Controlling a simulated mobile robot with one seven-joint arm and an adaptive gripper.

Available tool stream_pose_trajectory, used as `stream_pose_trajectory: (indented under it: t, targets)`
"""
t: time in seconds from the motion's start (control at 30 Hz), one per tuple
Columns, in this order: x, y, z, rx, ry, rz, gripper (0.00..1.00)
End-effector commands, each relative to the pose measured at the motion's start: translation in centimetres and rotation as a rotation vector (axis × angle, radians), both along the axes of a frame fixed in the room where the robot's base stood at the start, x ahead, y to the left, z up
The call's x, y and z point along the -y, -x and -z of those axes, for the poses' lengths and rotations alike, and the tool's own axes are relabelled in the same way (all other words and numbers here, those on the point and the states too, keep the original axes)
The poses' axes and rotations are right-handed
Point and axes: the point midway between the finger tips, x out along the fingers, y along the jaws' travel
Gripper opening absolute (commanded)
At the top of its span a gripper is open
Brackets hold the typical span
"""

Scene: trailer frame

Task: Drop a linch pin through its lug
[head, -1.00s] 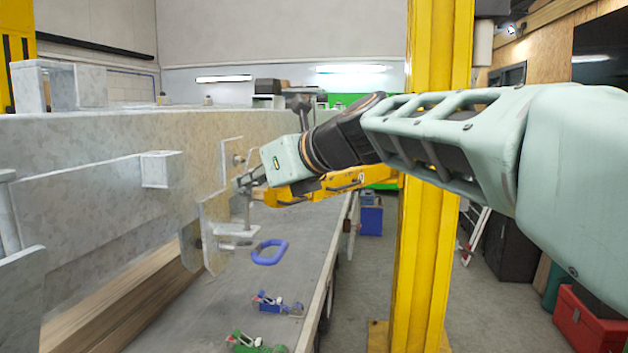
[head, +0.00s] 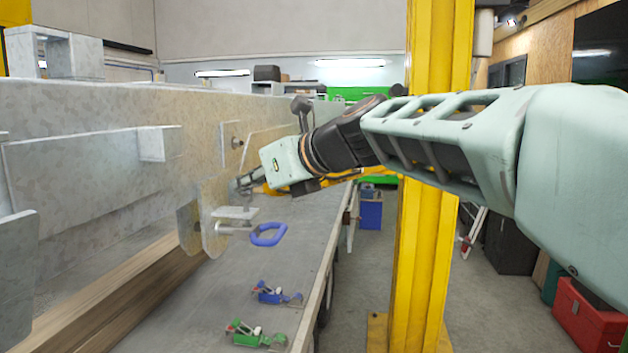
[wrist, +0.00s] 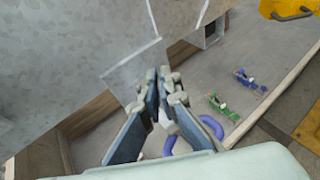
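My gripper (head: 240,185) is beside the grey trailer frame, just above a small plate (head: 236,212) on the lug (head: 212,215). Below that plate, a silver pin (head: 234,231) with a blue loop handle (head: 268,234) juts from the lug. The handle also shows in the wrist view (wrist: 212,126), below and right of my fingers. In the wrist view my gripper's fingertips (wrist: 158,72) are close together by the grey metal. A small pale piece (wrist: 168,121) shows between the fingers. I cannot make out a linch pin, or whether the tips grip anything.
Small blue (head: 272,293) and green (head: 255,335) items lie on the grey deck (head: 200,310). The large frame beam (head: 90,105) blocks the left side. A yellow column (head: 430,220) stands to the right of the deck. The deck around the small items is clear.

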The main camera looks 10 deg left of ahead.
Motion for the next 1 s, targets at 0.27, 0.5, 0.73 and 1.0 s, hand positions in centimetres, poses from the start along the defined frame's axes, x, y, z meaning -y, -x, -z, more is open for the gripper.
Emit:
stream_pose_trajectory:
  t: [0.27,0.5,0.73,1.0]
  targets:
    - [0.0,0.0,1.1,0.0,0.0,0.0,0.0]
    - [0.0,0.0,1.3,0.0,0.0,0.0,0.0]
    - [0.0,0.0,1.3,0.0,0.0,0.0,0.15]
    - [0.0,0.0,1.3,0.0,0.0,0.0,0.25]
